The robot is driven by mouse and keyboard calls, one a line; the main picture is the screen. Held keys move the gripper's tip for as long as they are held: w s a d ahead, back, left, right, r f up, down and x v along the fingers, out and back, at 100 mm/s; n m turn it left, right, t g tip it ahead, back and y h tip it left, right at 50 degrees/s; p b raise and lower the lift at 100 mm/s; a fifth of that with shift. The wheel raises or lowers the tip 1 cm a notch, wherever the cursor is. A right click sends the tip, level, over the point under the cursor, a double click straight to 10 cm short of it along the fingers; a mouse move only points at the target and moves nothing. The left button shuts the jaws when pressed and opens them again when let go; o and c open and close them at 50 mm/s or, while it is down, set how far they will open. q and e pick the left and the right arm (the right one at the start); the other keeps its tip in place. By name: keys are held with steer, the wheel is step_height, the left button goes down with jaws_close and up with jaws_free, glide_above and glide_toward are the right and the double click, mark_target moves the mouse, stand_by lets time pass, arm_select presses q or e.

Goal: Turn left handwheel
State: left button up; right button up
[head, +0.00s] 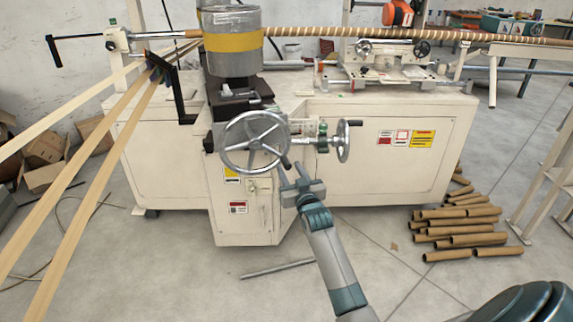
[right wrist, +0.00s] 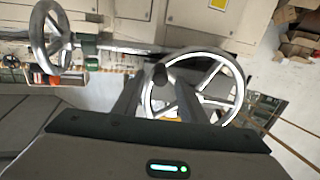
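The left handwheel (head: 232,158), a large spoked metal wheel, is on the front of the cream machine. A dark handle (head: 286,162) sticks out at its lower right rim. My right gripper (head: 293,172) is just below and right of that handle. In the right wrist view, the left handwheel (right wrist: 237,90) stands behind the fingers. There my right gripper (right wrist: 158,88) is open, and the dark knob of the handle (right wrist: 160,73) shows between its fingers. I cannot tell whether they touch it. My left gripper is not in view.
A smaller handwheel (head: 343,140) is right of the large one, on a side shaft. Cardboard tubes (head: 460,232) lie on the floor at right. Pale strips (head: 85,190) run down to the left. A thin rod (head: 277,268) lies on the floor in front.

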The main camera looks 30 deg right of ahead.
steer(key=shift+x, duration=2)
jaws_close()
